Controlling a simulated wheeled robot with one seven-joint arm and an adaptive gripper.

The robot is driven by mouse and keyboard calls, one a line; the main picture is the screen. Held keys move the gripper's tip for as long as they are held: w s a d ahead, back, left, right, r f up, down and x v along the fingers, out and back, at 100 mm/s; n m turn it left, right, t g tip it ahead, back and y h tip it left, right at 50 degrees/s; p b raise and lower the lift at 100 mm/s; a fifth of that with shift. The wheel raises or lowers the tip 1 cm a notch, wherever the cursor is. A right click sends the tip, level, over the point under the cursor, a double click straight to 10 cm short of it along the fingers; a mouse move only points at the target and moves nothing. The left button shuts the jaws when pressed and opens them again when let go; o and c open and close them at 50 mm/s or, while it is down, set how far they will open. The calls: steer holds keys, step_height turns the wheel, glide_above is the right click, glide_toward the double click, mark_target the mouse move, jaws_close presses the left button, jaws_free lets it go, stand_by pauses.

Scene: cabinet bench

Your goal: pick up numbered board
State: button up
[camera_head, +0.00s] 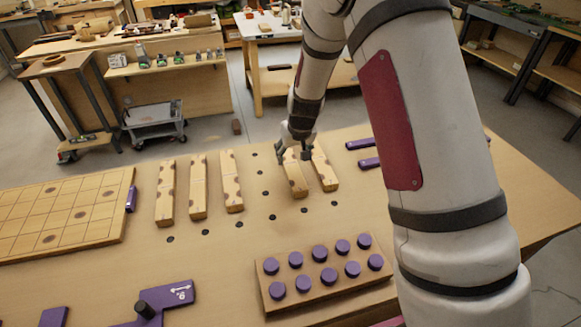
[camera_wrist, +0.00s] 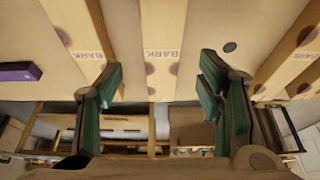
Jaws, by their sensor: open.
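Several pale wooden boards with dark round marks lie in a row on the bench. In the wrist view they carry the print "BARK"; I cannot make out a number on any. My gripper (camera_head: 297,152) is open over the far end of one board (camera_head: 296,182), second from the right. In the wrist view my gripper (camera_wrist: 160,82) has its green fingers on either side of this board (camera_wrist: 162,35), with gaps at both sides. Another board (camera_head: 326,174) lies close to its right. Boards farther left (camera_head: 232,184) (camera_head: 198,190) (camera_head: 165,196) stand apart.
A wooden block with purple round pegs (camera_head: 325,277) sits in front. A large gridded wooden panel (camera_head: 65,215) lies at left. A purple piece with a black knob (camera_head: 168,300) lies at front left. Dark holes dot the bench. Purple bars (camera_head: 360,144) lie beyond the boards at right.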

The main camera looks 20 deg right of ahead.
mark_target(291, 163)
steer(key=shift+x, duration=2.9)
steer(key=shift+s+a, duration=0.1)
steer(key=shift+s, duration=0.05)
steer(key=shift+c, duration=0.6)
steer(key=c, duration=1.2)
